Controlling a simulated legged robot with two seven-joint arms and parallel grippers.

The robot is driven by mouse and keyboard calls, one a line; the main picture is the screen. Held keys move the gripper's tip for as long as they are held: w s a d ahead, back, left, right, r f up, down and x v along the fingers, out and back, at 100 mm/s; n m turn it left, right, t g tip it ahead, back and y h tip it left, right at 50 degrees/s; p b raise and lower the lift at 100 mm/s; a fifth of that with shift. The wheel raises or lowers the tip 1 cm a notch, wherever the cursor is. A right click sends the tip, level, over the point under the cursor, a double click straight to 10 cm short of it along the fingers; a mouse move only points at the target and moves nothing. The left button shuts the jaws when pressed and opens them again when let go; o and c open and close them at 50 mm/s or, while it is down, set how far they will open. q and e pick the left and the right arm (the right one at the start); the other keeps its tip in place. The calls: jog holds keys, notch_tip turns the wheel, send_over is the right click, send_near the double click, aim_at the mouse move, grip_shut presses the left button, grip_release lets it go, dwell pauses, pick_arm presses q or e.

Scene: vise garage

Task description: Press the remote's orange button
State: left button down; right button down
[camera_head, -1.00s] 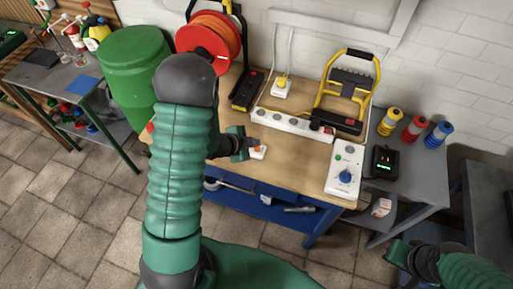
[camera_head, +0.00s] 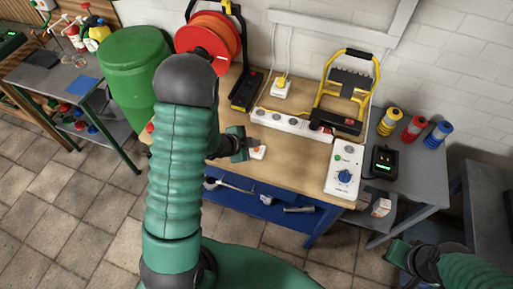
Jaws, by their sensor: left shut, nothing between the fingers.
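The remote (camera_head: 259,153) is a small white block with an orange button, lying on the wooden workbench near its front edge. My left gripper (camera_head: 249,146) is shut and empty, with its dark fingertips right at the left side of the remote. I cannot tell whether they touch it. The green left arm covers part of the bench to the left. My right gripper (camera_head: 393,252) is low at the right, away from the bench, and I cannot tell its jaws' state.
A white power strip (camera_head: 290,122) lies behind the remote, and a white box with a blue knob (camera_head: 344,170) stands to its right. A red cable reel (camera_head: 208,46) and a yellow-framed work lamp (camera_head: 347,92) stand at the back. Bare wood (camera_head: 290,158) lies right of the remote.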

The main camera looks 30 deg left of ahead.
aim_at(254, 150)
dwell(0.4)
pick_arm(q)
jog(key=shift+f+b, duration=0.3)
jog(key=shift+f, duration=0.05)
jog(key=shift+f+b, duration=0.4)
dwell(0.5)
dwell(0.4)
jog(key=shift+r+p, duration=0.8)
jog(key=shift+r, duration=0.05)
jog(key=shift+r, duration=0.1)
notch_tip(254, 150, up, 5)
jog(key=p, duration=0.4)
jog(key=shift+p, duration=0.35)
